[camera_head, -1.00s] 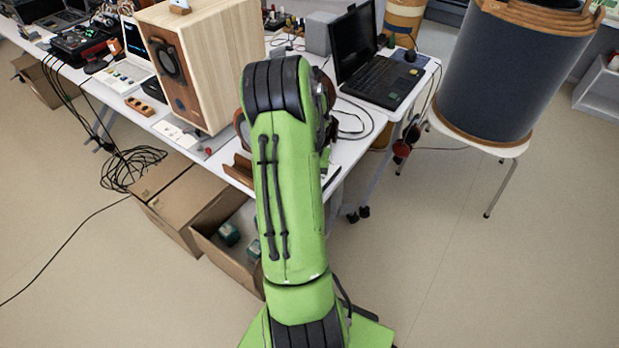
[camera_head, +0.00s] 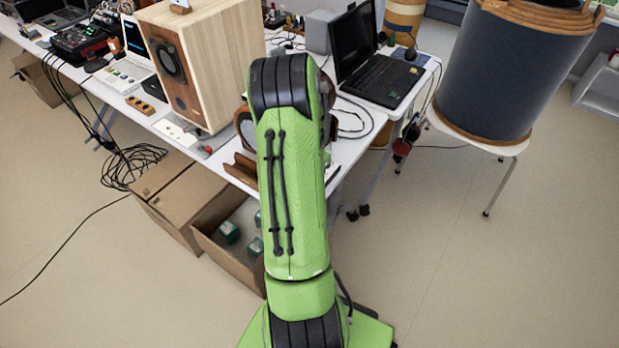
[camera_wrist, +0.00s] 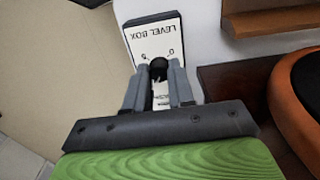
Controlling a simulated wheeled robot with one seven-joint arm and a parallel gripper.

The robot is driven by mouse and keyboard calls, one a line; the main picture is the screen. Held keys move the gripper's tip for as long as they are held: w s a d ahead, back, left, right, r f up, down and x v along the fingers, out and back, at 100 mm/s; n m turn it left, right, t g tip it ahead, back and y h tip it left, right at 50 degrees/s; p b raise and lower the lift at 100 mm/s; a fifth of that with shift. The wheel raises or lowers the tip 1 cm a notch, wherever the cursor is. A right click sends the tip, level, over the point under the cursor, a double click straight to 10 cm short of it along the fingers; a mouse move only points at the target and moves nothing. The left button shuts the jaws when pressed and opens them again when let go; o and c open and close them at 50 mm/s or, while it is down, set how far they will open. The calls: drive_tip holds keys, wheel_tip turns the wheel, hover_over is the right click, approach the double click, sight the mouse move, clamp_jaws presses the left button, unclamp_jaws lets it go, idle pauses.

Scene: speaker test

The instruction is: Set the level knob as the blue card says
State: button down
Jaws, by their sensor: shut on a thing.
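The level box (camera_wrist: 152,35) is a white-faced panel with a dark edge at the top of the wrist view, its "LEVEL BOX" lettering upside down. Its black knob (camera_wrist: 158,66) sits below the lettering, with a scale figure on each side. My gripper (camera_wrist: 159,82) is shut on the knob, one finger on each side. The fingers hide the knob's lower part and its pointer, so I cannot read its setting. In the head view my green arm hides the level box and gripper. I cannot make out a blue card in either view.
The white table (camera_head: 349,150) carries a wooden speaker (camera_head: 225,55) left of my arm and a black laptop (camera_head: 378,80) to the right. A brown wooden piece and an orange-rimmed round part (camera_wrist: 283,95) lie close right of my gripper. Open cardboard boxes stand below.

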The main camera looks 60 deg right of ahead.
drive_tip(key=c, duration=1)
unclamp_jaws()
drive_tip(key=shift+o, duration=0.2)
wheel_tip(320, 180, up, 16)
drive_tip(key=p, duration=0.4)
drive_tip(key=shift+f, duration=0.15)
